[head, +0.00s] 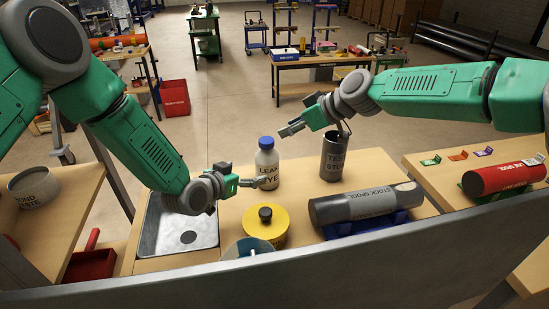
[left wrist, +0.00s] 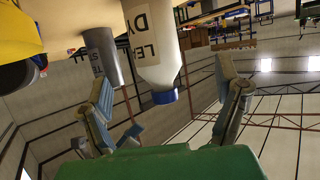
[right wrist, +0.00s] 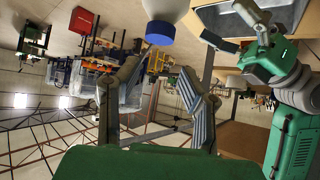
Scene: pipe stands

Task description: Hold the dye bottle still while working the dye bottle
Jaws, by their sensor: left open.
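The dye bottle (head: 267,168) is white with a blue cap (head: 266,142) and a label reading "LEAK DYE". It stands upright on the bench. My left gripper (head: 256,182) is open beside the bottle's lower left side. In the left wrist view the bottle (left wrist: 153,45) appears upside down, between the directions of the two spread fingers; contact cannot be told. My right gripper (head: 284,130) is above and right of the cap, with a gap between its fingers and nothing in them. In the right wrist view the blue cap (right wrist: 160,33) lies beyond the fingertips.
A dark "TEST" cylinder (head: 334,160) stands right of the bottle. A grey stock spool (head: 365,203) lies on a blue cradle in front. A yellow round container (head: 265,228) with a black knob sits before the bottle. A metal basin (head: 165,238) is at the left.

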